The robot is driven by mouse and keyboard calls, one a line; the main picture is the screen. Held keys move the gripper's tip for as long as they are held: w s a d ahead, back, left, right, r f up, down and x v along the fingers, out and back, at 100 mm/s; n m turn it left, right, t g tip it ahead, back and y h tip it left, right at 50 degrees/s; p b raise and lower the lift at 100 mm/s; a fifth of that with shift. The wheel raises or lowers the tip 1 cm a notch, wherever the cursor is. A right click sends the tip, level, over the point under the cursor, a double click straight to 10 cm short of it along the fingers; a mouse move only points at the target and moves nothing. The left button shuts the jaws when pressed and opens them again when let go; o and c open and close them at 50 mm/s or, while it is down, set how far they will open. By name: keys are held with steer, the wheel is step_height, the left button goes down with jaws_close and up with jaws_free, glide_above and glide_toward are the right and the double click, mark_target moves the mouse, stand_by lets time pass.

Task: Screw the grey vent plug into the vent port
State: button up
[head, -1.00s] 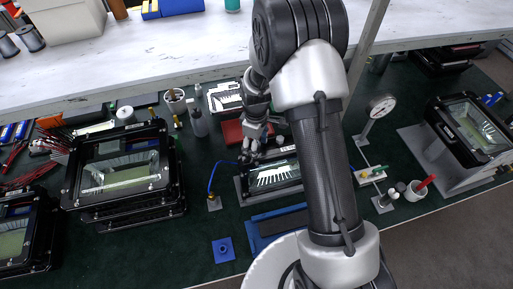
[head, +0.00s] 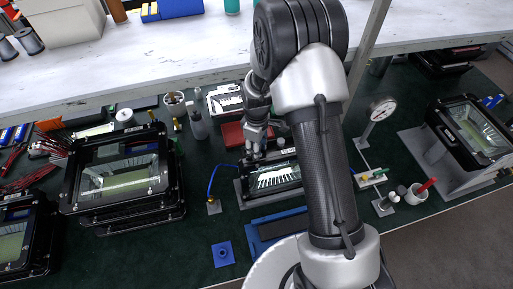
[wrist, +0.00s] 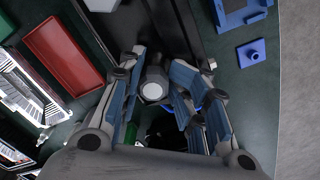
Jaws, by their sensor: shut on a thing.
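A grey vent plug (wrist: 153,91) with a pale hexagonal face shows between the blue-padded fingers of my gripper (wrist: 160,72) in the wrist view. My gripper is shut on it. In the head view my gripper (head: 257,153) points down at the upper left edge of a black-framed floodlight housing (head: 273,181) with a glass window. The plug is hidden there by the fingers. The vent port is not visible, so I cannot tell whether the plug touches it or sits in it.
A blue cable (head: 212,178) curves just left of the housing. Stacked housings (head: 125,180) stand further left. A dial gauge (head: 382,107) stands right. A shelf (head: 150,62) overhangs the back. Green mat in front is partly clear.

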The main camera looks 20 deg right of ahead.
stand_by(0.3)
steer(key=m+b, duration=0.1)
steer(key=m, duration=0.3)
steer(key=shift+a+f, duration=0.1)
steer(key=m+b, duration=0.1)
steer(key=m, duration=0.5)
steer(key=shift+f, duration=0.1)
steer(key=o, duration=0.8)
steer(key=shift+m, duration=0.7)
steer(key=shift+c, duration=0.2)
steer(key=shift+o, duration=1.8)
